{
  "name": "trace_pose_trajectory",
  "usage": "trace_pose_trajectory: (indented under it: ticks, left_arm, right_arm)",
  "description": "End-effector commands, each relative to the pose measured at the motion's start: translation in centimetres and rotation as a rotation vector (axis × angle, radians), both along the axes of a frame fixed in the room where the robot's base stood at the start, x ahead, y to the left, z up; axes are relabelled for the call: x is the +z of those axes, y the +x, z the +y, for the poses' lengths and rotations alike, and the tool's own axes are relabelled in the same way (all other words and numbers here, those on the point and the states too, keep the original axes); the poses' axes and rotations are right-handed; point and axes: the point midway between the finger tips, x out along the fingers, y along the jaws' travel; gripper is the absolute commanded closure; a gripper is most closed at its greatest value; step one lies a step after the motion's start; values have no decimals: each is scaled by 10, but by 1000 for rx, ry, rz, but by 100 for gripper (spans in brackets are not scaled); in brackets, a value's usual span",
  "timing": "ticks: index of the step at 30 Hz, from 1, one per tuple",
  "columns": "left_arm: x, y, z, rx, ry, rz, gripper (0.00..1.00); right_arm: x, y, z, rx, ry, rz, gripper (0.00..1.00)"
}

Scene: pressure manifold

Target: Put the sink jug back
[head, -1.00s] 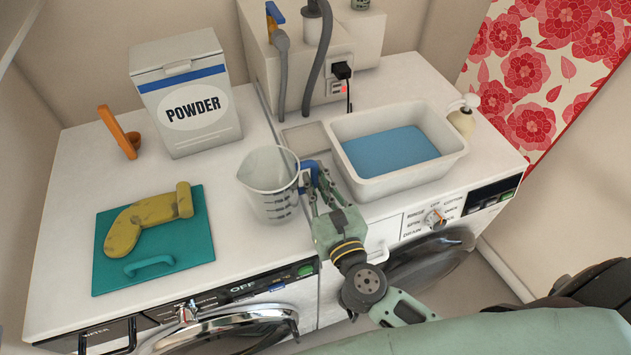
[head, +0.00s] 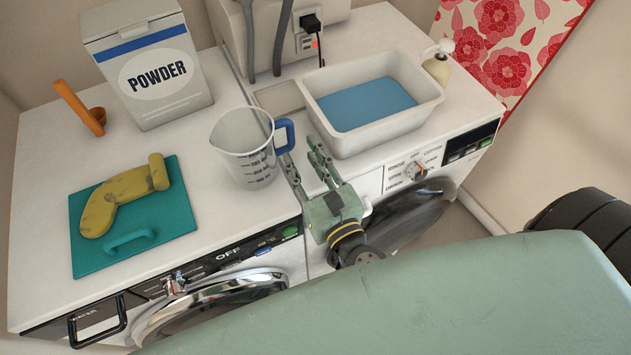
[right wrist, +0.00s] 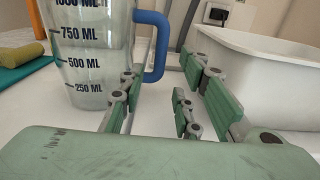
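The clear measuring jug (head: 243,150) with a blue handle stands upright on the left washing machine's top, near the seam between the two machines. It also shows in the right wrist view (right wrist: 92,50), with its blue handle (right wrist: 155,45) pointing right. My right gripper (head: 305,166) is open and empty, just right of the jug and apart from the handle. Its fingers (right wrist: 170,95) spread at either side in the right wrist view, with nothing between them. The white basin (head: 378,137) of blue water sits on the right machine's top. My left gripper is not seen.
A soap pump (head: 437,67) stands beyond the basin. A shallow recess (head: 279,97) lies left of it.

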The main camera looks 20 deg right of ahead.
Motion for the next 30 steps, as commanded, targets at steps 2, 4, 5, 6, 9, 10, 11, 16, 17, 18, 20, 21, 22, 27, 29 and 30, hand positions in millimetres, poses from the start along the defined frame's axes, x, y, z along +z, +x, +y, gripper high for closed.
trace_pose_trajectory:
  ticks: [2, 4, 5, 6, 9, 10, 11, 16, 17, 18, 20, 21, 22, 27, 29, 30]
  left_arm:
    - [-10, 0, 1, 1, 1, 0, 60]
    - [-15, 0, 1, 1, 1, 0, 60]
    - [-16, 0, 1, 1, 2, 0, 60]
    - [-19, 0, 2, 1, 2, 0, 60]
    - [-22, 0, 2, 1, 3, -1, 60]
    - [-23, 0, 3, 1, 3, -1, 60]
    - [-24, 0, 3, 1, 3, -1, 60]
    - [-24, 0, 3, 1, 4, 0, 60]
    - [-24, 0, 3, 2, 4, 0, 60]
    - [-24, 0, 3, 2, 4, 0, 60]
    - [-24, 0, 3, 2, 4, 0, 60]
    - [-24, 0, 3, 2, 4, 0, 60]
    - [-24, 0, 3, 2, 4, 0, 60]
    - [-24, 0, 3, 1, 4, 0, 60]
    - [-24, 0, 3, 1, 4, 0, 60]
    - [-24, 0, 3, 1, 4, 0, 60]
  right_arm:
    - [-5, -19, 0, 2, 1, 4, 69]
    - [-5, -32, -1, 2, 1, 3, 69]
    - [-4, -37, -1, 2, 0, 3, 69]
    - [-4, -43, -1, 1, 0, 3, 69]
    - [-3, -55, -1, 2, 0, 1, 69]
    - [-2, -58, -1, 2, 0, 1, 69]
    - [-2, -60, -2, 1, 0, 1, 69]
    - [1, -65, -2, 0, -1, -1, 69]
    - [1, -65, -2, 0, 0, -1, 69]
    - [1, -65, -2, 0, 0, -2, 69]
    - [1, -65, -2, 0, 0, -2, 69]
    - [1, -65, -2, 0, 0, -1, 69]
    - [1, -65, -2, 0, 0, -1, 69]
    - [1, -65, -2, 0, 0, -1, 69]
    - [1, -65, -2, 0, 0, -1, 69]
    - [1, -65, -2, 0, 0, -1, 69]
